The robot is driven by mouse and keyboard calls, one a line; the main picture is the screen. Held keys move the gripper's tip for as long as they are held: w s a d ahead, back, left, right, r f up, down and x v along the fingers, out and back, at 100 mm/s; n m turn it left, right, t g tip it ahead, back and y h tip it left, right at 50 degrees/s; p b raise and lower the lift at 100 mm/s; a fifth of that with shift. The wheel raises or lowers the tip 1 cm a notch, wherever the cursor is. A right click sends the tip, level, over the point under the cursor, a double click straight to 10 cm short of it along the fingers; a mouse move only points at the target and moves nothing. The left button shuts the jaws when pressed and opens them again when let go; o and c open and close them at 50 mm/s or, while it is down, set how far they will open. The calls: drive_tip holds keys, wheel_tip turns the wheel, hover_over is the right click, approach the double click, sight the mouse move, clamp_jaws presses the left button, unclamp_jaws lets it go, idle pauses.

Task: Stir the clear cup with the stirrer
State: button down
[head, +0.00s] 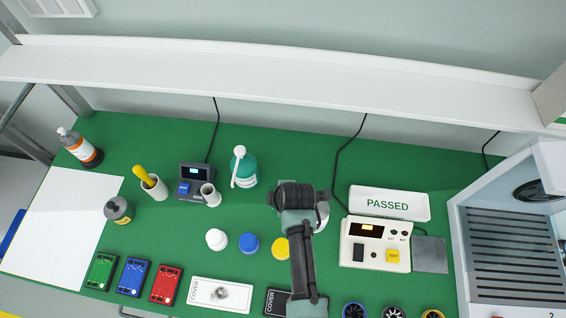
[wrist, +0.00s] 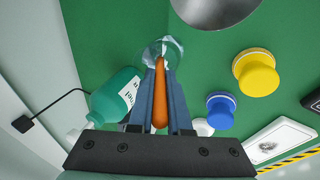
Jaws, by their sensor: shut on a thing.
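My gripper (wrist: 160,95) is shut on an orange stirrer (wrist: 160,112), seen between its two blue fingers in the wrist view. The clear cup (wrist: 174,46) is just beyond the fingertips, and the stirrer's far end overlaps it in the picture. I cannot tell how deep the stirrer reaches into the cup. In the head view my gripper (head: 298,196) is over the middle of the green bench, and it hides the stirrer and the clear cup.
Close by stand a green bottle (head: 243,169), a white jar (head: 216,239), a blue jar (head: 249,243) and a yellow jar (head: 279,247). A grey disc (wrist: 215,8) lies past the cup. A PASSED sign (head: 388,203) and a boxed instrument (head: 375,243) stand to the right.

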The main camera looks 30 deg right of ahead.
drive_tip(key=shift+s+r, duration=0.1)
drive_tip(key=shift+s, duration=0.55)
drive_tip(key=shift+w, duration=0.1)
drive_tip(key=p+v, duration=0.4)
drive_tip(key=p, duration=0.1)
drive_tip(key=shift+r, duration=0.15)
drive_tip(key=shift+p+v, duration=2)
drive_tip(key=shift+v, duration=0.05)
drive_tip(key=shift+r, duration=2.45)
